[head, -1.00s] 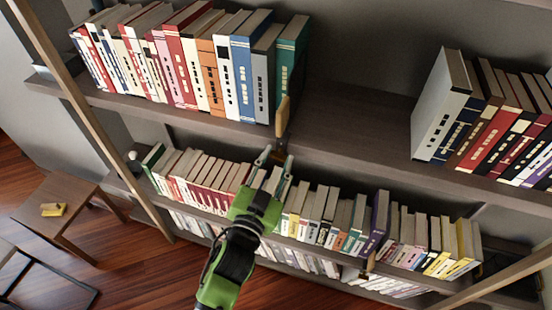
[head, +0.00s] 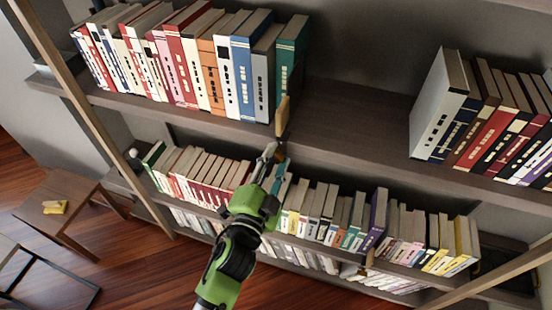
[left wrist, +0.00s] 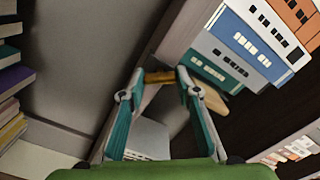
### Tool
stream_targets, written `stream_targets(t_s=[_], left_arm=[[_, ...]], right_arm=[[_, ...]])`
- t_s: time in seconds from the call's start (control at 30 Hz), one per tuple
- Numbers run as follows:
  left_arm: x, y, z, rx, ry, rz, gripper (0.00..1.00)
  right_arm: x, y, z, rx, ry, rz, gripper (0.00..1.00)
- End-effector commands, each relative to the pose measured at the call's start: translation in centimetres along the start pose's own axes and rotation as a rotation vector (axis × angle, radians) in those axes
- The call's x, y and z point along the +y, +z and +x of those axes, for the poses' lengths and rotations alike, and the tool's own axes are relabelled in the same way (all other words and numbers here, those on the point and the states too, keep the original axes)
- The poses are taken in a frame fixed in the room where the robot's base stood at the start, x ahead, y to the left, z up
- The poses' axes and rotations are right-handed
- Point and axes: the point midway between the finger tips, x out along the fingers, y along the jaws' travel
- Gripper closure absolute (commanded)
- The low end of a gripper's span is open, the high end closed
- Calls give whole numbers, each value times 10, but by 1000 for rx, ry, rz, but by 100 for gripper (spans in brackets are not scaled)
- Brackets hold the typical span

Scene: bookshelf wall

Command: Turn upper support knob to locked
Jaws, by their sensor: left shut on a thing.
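The upper support (head: 282,116) is a tan wooden piece at the front edge of the upper shelf, beside the teal book. Its small brown knob (left wrist: 160,77) shows between my fingertips in the left wrist view. My left gripper (head: 272,154) is just below the support and is shut on the knob, one finger on each side; it also shows in the left wrist view (left wrist: 163,75). The fingers hide the knob in the head view, so I cannot tell its turn angle there. My right gripper is not in view.
A row of books (head: 215,70) stands left of the support, with more books (head: 490,125) at the right. The upper shelf (head: 350,125) is bare between them. Lower books (head: 330,215) stand close below my left gripper.

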Motion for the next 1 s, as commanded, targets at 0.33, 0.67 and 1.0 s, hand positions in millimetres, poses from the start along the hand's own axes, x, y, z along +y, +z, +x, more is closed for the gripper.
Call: stream_targets(t_s=[0.33,0.67,1.0], left_arm=[[0,0,0,1,-1,12,91],[0,0,0,1,-1,11,53],[1,0,-9,-1,2,10,53]], right_arm=[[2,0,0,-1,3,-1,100],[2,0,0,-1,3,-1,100],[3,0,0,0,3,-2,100]])
